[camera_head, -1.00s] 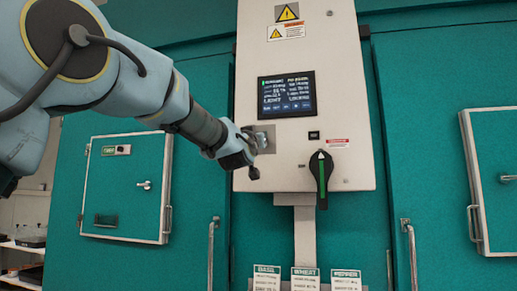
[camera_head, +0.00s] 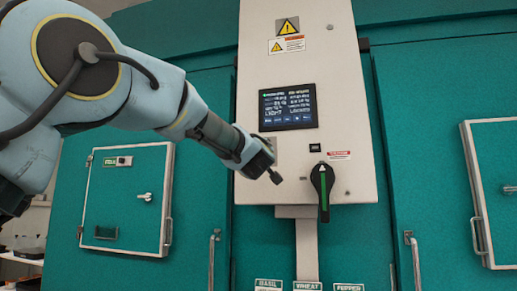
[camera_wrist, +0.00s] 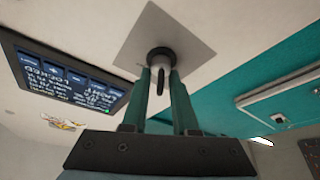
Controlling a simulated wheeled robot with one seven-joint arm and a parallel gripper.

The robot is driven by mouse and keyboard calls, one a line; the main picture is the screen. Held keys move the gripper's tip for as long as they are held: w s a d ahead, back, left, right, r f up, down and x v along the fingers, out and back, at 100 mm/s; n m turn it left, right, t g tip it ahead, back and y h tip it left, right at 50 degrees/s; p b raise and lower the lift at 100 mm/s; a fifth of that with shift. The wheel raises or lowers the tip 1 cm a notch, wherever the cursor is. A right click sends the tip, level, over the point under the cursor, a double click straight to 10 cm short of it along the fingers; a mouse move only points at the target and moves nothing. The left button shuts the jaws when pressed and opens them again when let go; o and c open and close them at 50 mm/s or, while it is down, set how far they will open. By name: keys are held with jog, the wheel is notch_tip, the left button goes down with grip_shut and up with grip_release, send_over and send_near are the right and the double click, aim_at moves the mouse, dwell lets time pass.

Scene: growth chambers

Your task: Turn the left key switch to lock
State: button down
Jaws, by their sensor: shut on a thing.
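The left key switch (camera_wrist: 160,58) is a dark round barrel on a square grey plate (camera_wrist: 185,38), in the upper middle of the wrist view. A dark key piece (camera_wrist: 160,84) hangs from it between the two green fingers of my gripper (camera_wrist: 160,76). The fingers are shut on this key, one on each side. In the head view my gripper (camera_head: 262,162) is at the lower left of the pale control cabinet (camera_head: 350,110) and mostly hides the switch. The key's exact angle is hard to tell there.
A lit screen (camera_head: 288,107) is above my gripper; in the wrist view its text seems to include "LOCKED". A black rotary handle with a green stripe (camera_head: 323,188) is close on the right. Teal chamber doors with metal handles flank the cabinet.

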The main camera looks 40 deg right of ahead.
jog(key=shift+f, duration=0.1)
jog(key=c, duration=1)
grip_release()
jog(key=shift+d, duration=0.1)
jog(key=b+v, duration=0.4)
jog(key=v, duration=0.7)
jog(key=shift+w, duration=0.1)
